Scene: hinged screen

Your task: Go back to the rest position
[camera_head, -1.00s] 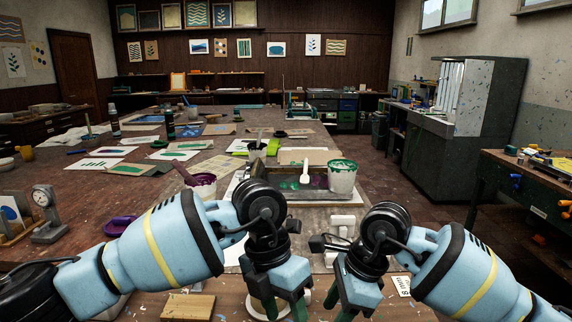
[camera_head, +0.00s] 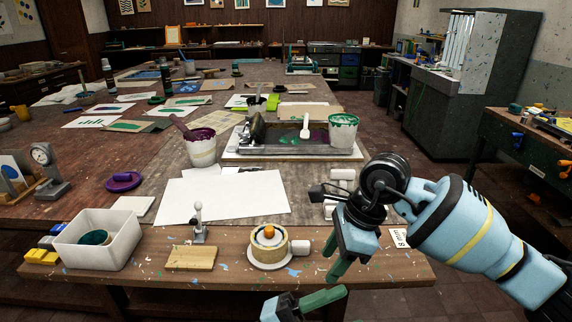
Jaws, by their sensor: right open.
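My right gripper (camera_head: 338,268) hangs open at the front edge of the bench, right of the round wooden piece, with nothing seen in its jaws. Its green fingers point down. Another blue gripper part with a green finger (camera_head: 320,299) shows at the bottom edge. It seems to be my left gripper, mostly cut off, and its jaws cannot be judged. The screen frame (camera_head: 240,155) lies flat farther back on the bench, apart from both grippers, with a white-handled tool in it.
A white paper sheet (camera_head: 222,198) lies in front of the frame. A white bin (camera_head: 98,242), wooden block (camera_head: 191,258) and round wooden piece with an orange knob (camera_head: 268,247) stand along the front edge. Two paint buckets (camera_head: 200,150) (camera_head: 342,135) flank the frame. Floor is clear at right.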

